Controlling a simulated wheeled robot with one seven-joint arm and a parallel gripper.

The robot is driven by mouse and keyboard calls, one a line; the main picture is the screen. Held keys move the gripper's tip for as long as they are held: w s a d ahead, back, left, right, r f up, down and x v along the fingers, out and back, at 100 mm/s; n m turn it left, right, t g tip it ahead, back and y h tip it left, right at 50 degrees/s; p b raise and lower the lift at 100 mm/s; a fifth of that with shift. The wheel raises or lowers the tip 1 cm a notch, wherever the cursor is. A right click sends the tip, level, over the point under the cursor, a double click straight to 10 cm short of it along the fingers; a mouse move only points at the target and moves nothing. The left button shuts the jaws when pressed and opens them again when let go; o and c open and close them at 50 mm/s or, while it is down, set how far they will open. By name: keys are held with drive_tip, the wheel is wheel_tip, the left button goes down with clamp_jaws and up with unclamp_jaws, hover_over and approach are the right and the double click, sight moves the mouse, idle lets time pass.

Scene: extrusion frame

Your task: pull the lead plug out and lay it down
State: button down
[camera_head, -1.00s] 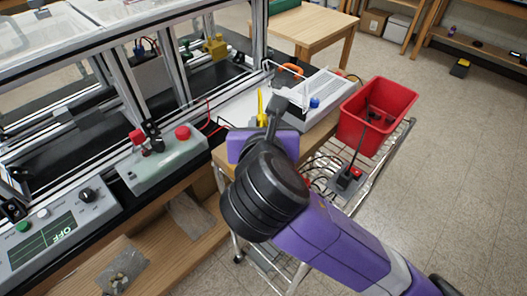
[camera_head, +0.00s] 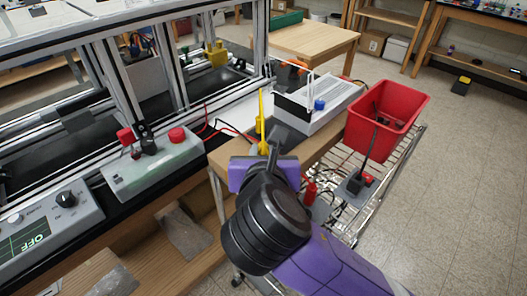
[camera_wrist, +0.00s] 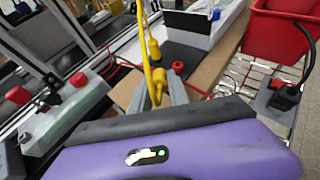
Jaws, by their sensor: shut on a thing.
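My gripper (camera_head: 272,148) is shut on the yellow lead plug (camera_wrist: 158,82). In the wrist view the plug sits between the fingertips, with a yellow cord and a second yellow piece rising above it. In the head view the yellow lead (camera_head: 261,108) stands upright just behind the fingers, at the left side of the small wooden table (camera_head: 323,138). The fingers hide part of the plug, and I cannot tell whether its tip touches anything.
A grey box with a blue knob (camera_head: 319,104) stands behind my gripper. A red bin (camera_head: 392,113) is on the wire cart at right. A red-knobbed control box (camera_head: 152,168) and the extrusion frame (camera_head: 180,60) are at left. A red plug (camera_head: 310,191) shows beside my arm.

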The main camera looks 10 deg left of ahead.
drive_tip(key=shift+f+b, duration=1.85)
drive_tip(key=shift+f, duration=0.4)
drive_tip(key=c, duration=1.2)
unclamp_jaws()
drive_tip(key=shift+o, duration=0.2)
drive_tip(key=shift+s, duration=0.1)
drive_tip(key=v, duration=0.7)
drive_tip(key=shift+s+r, duration=0.2)
drive_tip(key=shift+s, duration=0.05)
